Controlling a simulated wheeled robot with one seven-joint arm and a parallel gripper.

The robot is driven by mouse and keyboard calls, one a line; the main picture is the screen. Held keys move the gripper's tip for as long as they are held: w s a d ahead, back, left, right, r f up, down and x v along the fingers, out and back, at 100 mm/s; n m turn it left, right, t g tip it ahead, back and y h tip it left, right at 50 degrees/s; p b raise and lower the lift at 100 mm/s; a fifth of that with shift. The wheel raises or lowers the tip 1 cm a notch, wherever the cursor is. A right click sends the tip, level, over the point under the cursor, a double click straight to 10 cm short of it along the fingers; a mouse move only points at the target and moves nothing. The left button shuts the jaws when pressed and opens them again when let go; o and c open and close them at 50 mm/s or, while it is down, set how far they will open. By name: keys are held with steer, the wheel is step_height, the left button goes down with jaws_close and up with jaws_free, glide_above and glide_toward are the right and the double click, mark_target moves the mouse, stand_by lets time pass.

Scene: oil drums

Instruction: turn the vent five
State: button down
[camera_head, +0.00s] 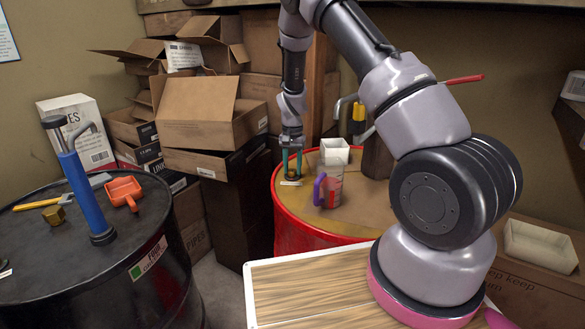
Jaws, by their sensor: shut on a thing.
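My gripper (291,165) points straight down over the left side of the red drum (300,238). Its teal fingers are shut on a small brass-coloured vent (291,176) on the drum's top. A small white tag (290,183) lies at the foot of the vent; its writing is too small to read. The fingers partly hide the vent, and I cannot tell how far it is turned.
A clear jug with a purple handle (319,189) and a white box (334,151) stand right of my gripper. A black drum (160,290) at left bears a blue pump (82,190) and an orange scoop (124,190). Cardboard boxes (205,110) are stacked behind.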

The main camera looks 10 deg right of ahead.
mark_target(293, 170)
stand_by(0.3)
steer(key=shift+c, duration=2)
jaws_free()
step_height(293, 170, up, 11)
